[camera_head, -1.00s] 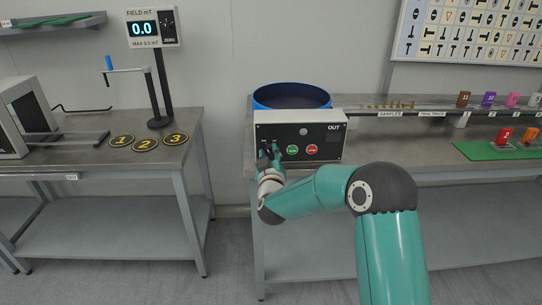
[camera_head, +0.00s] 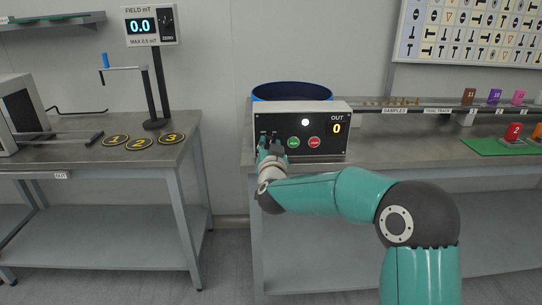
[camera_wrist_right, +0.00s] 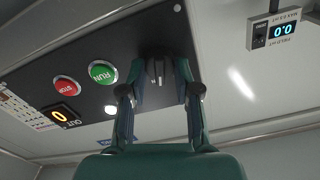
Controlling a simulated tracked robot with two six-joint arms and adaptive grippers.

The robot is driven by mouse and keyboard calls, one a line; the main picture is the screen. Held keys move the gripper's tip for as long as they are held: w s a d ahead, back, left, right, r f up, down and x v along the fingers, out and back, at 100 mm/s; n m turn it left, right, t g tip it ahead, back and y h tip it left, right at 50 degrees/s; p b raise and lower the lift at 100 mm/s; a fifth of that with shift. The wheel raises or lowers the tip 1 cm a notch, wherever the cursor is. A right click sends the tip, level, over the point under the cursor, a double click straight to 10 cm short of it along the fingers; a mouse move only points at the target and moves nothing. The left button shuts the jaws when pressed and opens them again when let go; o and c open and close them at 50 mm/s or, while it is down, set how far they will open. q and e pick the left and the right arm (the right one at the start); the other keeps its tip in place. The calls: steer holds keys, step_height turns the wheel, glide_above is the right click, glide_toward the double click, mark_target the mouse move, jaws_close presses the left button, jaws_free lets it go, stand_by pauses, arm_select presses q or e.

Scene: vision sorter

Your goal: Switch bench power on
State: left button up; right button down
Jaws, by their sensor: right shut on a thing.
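The control box (camera_head: 330,142) stands on the right bench, with a green RUN button (camera_head: 293,142) and a red STOP button (camera_head: 314,142). Its round lamp (camera_head: 305,122) glows white, and its OUT display (camera_head: 337,128) shows an orange 0. My right gripper (camera_head: 268,140) is at the left end of the panel. In the right wrist view its fingers close around the small dark switch lever (camera_wrist_right: 158,71). The fingers hide most of the switch in the head view. My left gripper is not in view.
A blue-rimmed drum (camera_head: 292,91) stands behind the box. A green mat (camera_head: 488,147) with a red block (camera_head: 513,131) lies to the right. The left bench holds a field meter (camera_head: 150,26) reading 0.0 and numbered discs (camera_head: 143,142).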

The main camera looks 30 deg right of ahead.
steer(key=shift+d+m+b, duration=0.1)
steer(key=shift+m+b, duration=0.75)
steer(key=shift+m, duration=0.35)
steer(key=c, duration=0.9)
jaws_free()
steer(key=shift+s+d, duration=0.1)
steer(key=shift+o, duration=0.2)
steer(key=v, duration=1.2)
